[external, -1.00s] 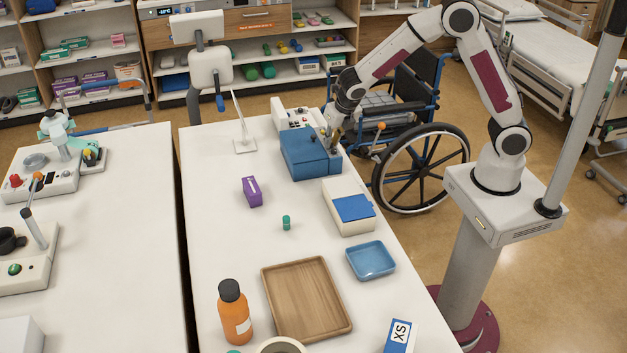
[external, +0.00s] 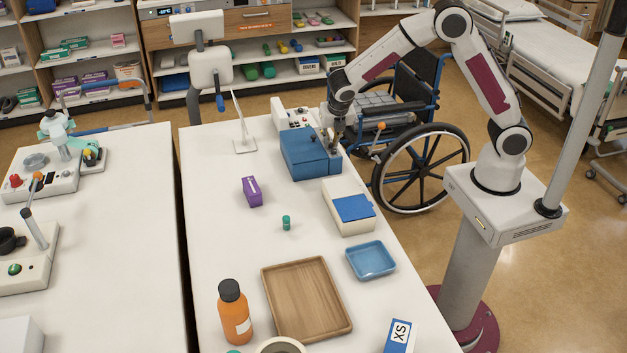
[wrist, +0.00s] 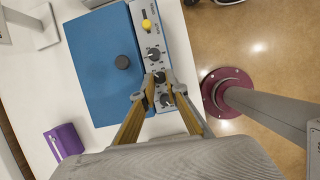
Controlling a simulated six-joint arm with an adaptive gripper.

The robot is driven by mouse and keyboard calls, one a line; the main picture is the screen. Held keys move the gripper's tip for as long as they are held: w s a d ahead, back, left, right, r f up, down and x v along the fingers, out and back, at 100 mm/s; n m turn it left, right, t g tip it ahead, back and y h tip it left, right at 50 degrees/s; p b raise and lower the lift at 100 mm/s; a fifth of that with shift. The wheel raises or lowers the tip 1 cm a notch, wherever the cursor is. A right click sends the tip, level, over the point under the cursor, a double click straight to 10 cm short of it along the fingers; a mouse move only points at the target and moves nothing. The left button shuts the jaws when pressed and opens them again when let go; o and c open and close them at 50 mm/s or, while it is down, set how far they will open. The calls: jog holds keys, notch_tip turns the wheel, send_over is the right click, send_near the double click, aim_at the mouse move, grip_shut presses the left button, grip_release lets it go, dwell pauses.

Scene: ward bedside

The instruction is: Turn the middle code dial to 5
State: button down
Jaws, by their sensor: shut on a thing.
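A blue box (wrist: 95,65) with a grey dial panel (wrist: 143,10) along its right side lies at the table's far right edge. It also shows in the external view (external: 303,157). Three black dials sit in a row on the panel: a far dial (wrist: 153,54), the middle dial (wrist: 158,76) and a near dial (wrist: 165,100). My gripper (wrist: 160,80) comes down over the panel, its fingertips shut on the middle dial, one on each side. In the external view my gripper (external: 334,143) hides much of the panel. The dial numbers are too small to read.
A yellow knob (wrist: 147,24) is on the same panel beyond the dials. A black knob (wrist: 122,62) is on the box top. A purple box (external: 252,191) and a white box with a blue top (external: 349,208) stand nearer. A wheelchair (external: 420,165) stands right of the table.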

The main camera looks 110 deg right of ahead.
jog(key=c, duration=2.3)
grip_release()
jog(key=shift+s+n, duration=0.1)
jog(key=shift+n, duration=0.3)
jog(key=shift+s+n+t, duration=0.15)
jog(key=shift+n+t, duration=0.65)
jog(key=shift+n, duration=0.9)
jog(key=shift+n+t+y, duration=0.3)
jog(key=shift+n, duration=0.5)
jog(key=shift+s+d+n+t+y, duration=0.1)
jog(key=shift+n+t+y, duration=0.15)
jog(key=shift+n, duration=0.65)
jog(key=shift+s+d+n+t+y, duration=0.15)
jog(key=shift+n+t, duration=0.1)
jog(key=shift+n, duration=0.65)
